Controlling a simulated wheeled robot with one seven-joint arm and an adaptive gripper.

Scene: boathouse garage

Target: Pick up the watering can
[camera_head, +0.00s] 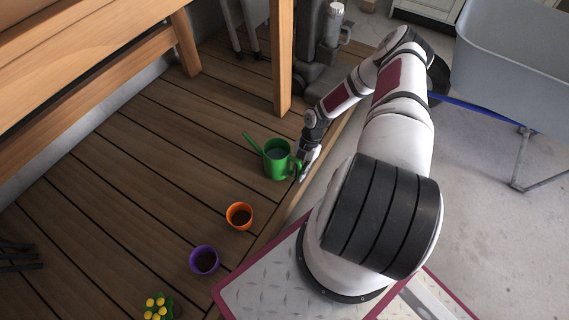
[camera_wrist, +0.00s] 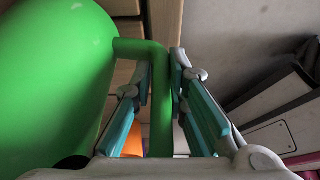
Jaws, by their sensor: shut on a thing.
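The green watering can (camera_head: 277,162) stands upright on the wooden deck, its spout pointing to the upper left. Its handle faces my gripper (camera_head: 299,170) on the right. In the wrist view the can's green body (camera_wrist: 55,75) fills the left side. There the handle (camera_wrist: 160,100) runs between the teal-padded fingers of my gripper (camera_wrist: 162,95), which is shut on it. I cannot tell whether the can's base is clear of the boards.
An orange pot (camera_head: 239,215), a purple pot (camera_head: 204,261) and yellow flowers (camera_head: 156,306) stand in front of the can. A wooden bench (camera_head: 90,60) with a post (camera_head: 281,60) rises behind. A grey wheelbarrow-like tub (camera_head: 515,60) is at right.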

